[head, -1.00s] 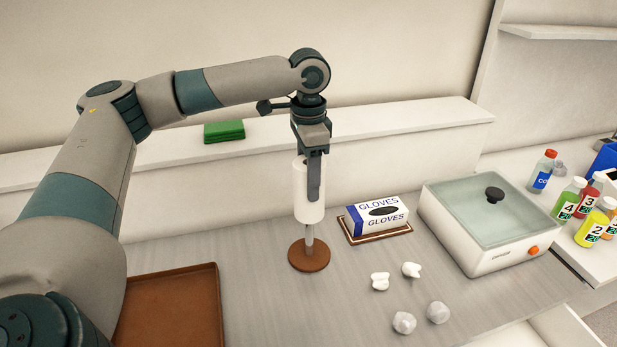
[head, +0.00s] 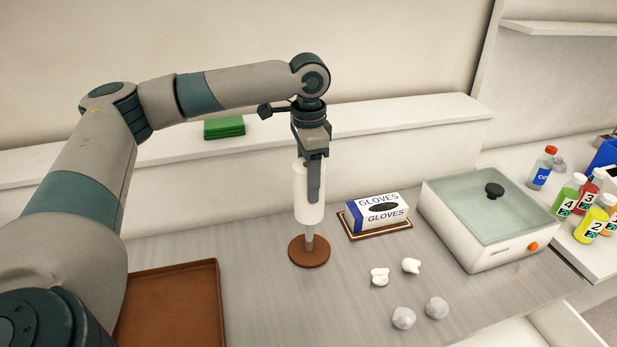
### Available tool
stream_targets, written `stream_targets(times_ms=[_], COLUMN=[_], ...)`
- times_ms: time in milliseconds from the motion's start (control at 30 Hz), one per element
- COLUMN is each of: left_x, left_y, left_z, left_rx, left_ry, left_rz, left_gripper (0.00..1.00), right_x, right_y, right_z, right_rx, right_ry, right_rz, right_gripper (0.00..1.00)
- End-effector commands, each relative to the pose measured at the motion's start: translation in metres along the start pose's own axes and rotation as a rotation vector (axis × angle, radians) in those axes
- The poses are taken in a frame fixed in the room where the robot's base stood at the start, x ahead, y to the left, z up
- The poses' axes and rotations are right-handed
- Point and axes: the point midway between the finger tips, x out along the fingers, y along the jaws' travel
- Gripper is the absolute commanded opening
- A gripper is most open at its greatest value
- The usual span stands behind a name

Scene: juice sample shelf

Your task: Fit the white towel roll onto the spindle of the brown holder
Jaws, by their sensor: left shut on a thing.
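The white towel roll (head: 302,203) is upright in the head view, held by my left gripper (head: 314,180), which points down and is shut on its upper part. The brown holder (head: 309,254) stands on the grey counter directly under the roll. The lower part of its metal spindle (head: 309,236) shows between the roll's bottom and the round base. The spindle's upper part is hidden, and the roll appears to be around it, raised above the base. My right gripper is not in view.
A gloves box (head: 376,212) on a brown tray is right of the holder. A white lidded bath (head: 487,255) stands further right. Several crumpled white and grey pieces (head: 404,317) lie in front. An empty brown tray (head: 165,312) is at left, green cloths (head: 224,128) on the ledge.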

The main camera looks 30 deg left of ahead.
Motion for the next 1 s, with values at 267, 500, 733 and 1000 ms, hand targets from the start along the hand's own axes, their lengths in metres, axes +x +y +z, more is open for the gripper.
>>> stream_targets(times_ms=[267, 500, 733, 1000], left_x=[0.005, 0.009, 0.013, 0.018], left_y=[0.0, 0.0, 0.0, 0.0], left_z=[0.0, 0.0, 0.0, 0.0], left_rx=[0.0, 0.0, 0.0, 0.0], left_ry=[0.001, 0.001, 0.001, 0.001], left_rz=[-0.001, -0.001, 0.0, 0.0], left_gripper=[0.22, 0.22, 0.22, 0.22], right_x=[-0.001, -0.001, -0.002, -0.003], right_y=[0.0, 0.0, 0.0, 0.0], right_z=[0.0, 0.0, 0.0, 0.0], right_rx=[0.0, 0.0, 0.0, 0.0], right_ry=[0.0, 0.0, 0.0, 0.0], right_rz=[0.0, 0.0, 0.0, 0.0], right_gripper=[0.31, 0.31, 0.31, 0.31])
